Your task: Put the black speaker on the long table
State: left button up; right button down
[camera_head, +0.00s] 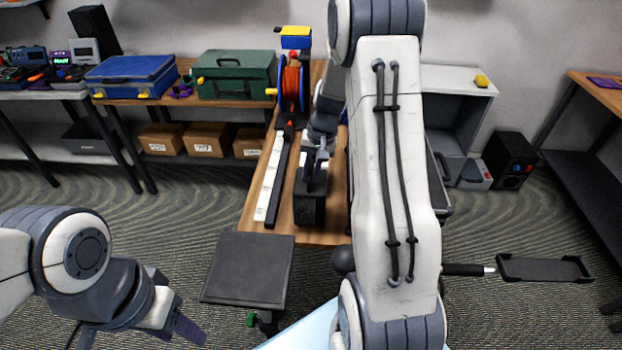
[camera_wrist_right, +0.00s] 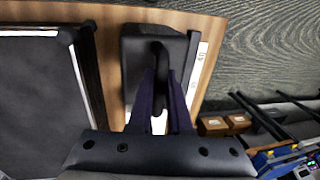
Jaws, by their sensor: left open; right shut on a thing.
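The long table (camera_head: 258,205) is a wooden-topped bench running away from me in the middle of the head view. My right gripper (camera_head: 316,168) is shut on the curved handle of a black box, which looks like the black speaker (camera_head: 310,209). The black speaker is upright at the near end of the long table; I cannot tell whether its base touches the top. In the right wrist view the fingers (camera_wrist_right: 162,85) close around the handle, with the speaker (camera_wrist_right: 141,52) beyond. My left gripper (camera_head: 180,308) is open and empty, low at the left.
A long black-and-white strip (camera_head: 269,185) lies left of the speaker, and an orange cable reel (camera_head: 290,82) stands behind it. A blue case (camera_head: 132,76) and green case (camera_head: 233,74) sit on a side bench. Another black speaker-like box (camera_head: 511,159) stands on the floor at right.

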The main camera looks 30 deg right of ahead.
jog(key=shift+f, duration=1.85)
jog(key=c, duration=0.8)
grip_release()
jog(key=shift+c, duration=0.2)
